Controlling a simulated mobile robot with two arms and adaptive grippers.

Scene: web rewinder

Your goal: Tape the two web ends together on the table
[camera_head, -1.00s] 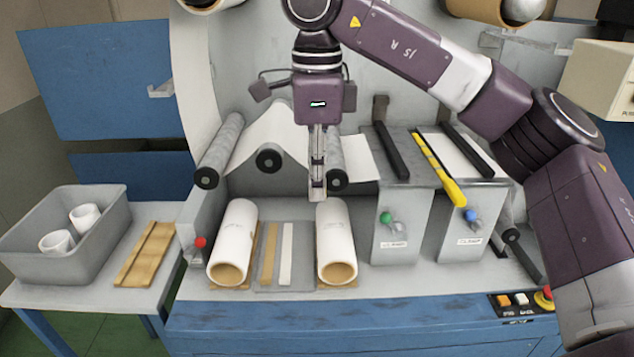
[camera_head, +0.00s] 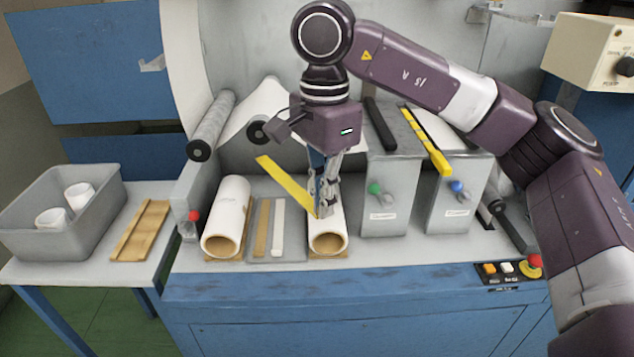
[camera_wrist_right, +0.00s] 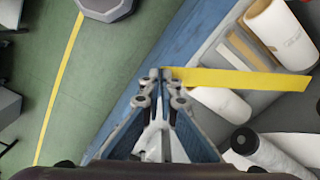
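My right gripper (camera_head: 320,211) is shut on one end of a yellow tape strip (camera_head: 283,184), above the right white roll. The strip sticks out up and to the left in the head view; in the wrist view the strip (camera_wrist_right: 240,80) extends right from the fingertips (camera_wrist_right: 162,76). The splice table (camera_head: 400,143) is at the back right, with a dark bar and a yellow bar (camera_head: 428,140) on top. One white web end (camera_head: 459,127) lies on its right part. The other white web (camera_head: 262,108) comes from the left rollers and is partly hidden behind my gripper. My left gripper is out of view.
Two white rolls, left (camera_head: 228,208) and right (camera_head: 328,242), lie on the machine ledge, with flat strips (camera_head: 270,228) between them. Knobs (camera_head: 381,192) stand below the table. A grey bin (camera_head: 100,225) is at left, buttons (camera_head: 506,270) at right.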

